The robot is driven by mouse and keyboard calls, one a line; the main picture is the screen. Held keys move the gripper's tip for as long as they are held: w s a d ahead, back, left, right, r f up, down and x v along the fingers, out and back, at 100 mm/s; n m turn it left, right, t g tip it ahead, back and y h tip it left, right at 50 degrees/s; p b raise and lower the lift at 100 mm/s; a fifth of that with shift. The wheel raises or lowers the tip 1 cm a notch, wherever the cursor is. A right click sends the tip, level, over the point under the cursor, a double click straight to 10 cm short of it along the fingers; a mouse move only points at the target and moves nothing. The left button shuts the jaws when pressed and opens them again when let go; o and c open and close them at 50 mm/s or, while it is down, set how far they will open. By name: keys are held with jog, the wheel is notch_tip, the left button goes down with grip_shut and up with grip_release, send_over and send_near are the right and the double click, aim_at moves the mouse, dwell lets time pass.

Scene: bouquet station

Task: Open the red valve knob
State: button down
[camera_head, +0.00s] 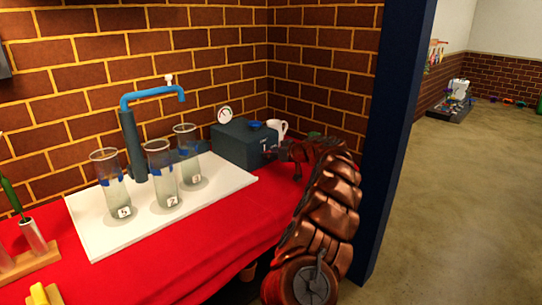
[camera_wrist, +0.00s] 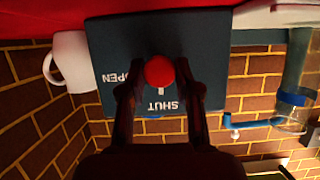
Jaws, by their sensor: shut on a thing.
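The red valve knob (camera_wrist: 159,71) is on the front of a dark box in the wrist view. The dark box (camera_head: 238,146) stands at the back right of the table in the head view, where my gripper (camera_head: 281,151) reaches its front and I cannot make out the knob. In the wrist view my gripper (camera_wrist: 157,84) has one finger on each side of the knob and is shut on it. The lettering appears upside down: OPEN is to the left and SHUT is below the knob. A short white mark just below the knob lies on the SHUT side.
A white mug (camera_head: 278,128) stands beside the box, near the brick wall. A round gauge (camera_head: 225,115) is on the box's other side. Three glass cylinders (camera_head: 163,177) and a blue-topped spout (camera_head: 153,97) stand on a white board (camera_head: 100,238). A dark blue post (camera_head: 394,130) is right of my arm.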

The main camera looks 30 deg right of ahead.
jog(key=shift+d+f+m+y+b, duration=0.15)
jog(key=shift+m+y+b, duration=0.1)
jog(key=shift+m+y, duration=0.25)
jog(key=shift+d+f+m+y+b, duration=0.1)
jog(key=shift+m+y+b, duration=0.15)
jog(key=shift+m, duration=0.45)
jog(key=shift+r+m+y, duration=0.1)
jog(key=shift+m+y, duration=0.35)
jog(key=shift+m, duration=0.15)
jog(key=m+y+p, duration=0.1)
jog(key=m, duration=0.1)
jog(key=shift+m+y+p, duration=0.3)
jog(key=shift+y+p, duration=0.05)
jog(key=shift+y, duration=0.05)
jog(key=m+y+p, duration=0.1)
jog(key=m, duration=0.2)
jog(key=shift+d+t+y+p, duration=0.1)
jog(key=shift+t+y+p, duration=0.2)
jog(key=shift+y, duration=0.1)
jog(key=shift+f+m+t+y, duration=0.15)
jog(key=shift+m+t+y, duration=0.15)
jog(key=shift+m, duration=0.65)
jog(key=shift+f+m+t+y, duration=0.15)
jog(key=shift+m+y, duration=0.25)
jog(key=shift+m, duration=0.55)
jog(key=shift+w, duration=0.1)
jog(key=c, duration=0.8)
grip_release()
jog(key=shift+c, duration=0.2)
jog(key=shift+d, duration=0.1)
